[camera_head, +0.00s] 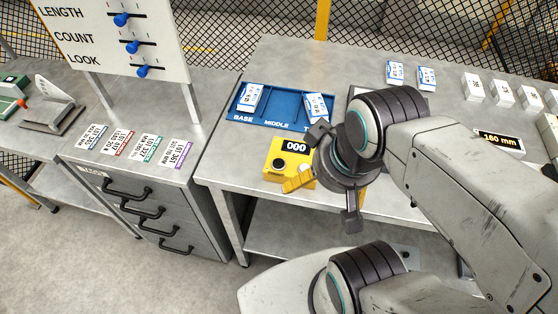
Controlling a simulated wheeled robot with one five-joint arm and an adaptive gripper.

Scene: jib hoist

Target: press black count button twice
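A yellow counter box (276,174) stands near the front edge of the middle bench. Its display (295,147) reads 000. A round black button (279,163) shows on its front left, uncovered. A pale round spot (304,168) shows to its right, partly hidden by my gripper. My gripper (334,177) is in front of the box's right side in the picture, its dark fingers spread wide apart, one up and one down. An orange-yellow bar (298,182) shows at its left; I cannot tell what it belongs to. Contact with the box cannot be told.
A blue tray (240,117) with white packets lies behind the box. A sign board (110,45) with blue sliders stands at the left, above coloured labels (168,154) and a drawer unit (190,222). White boxes (503,93) and a 160 mm sign (500,141) are at the right.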

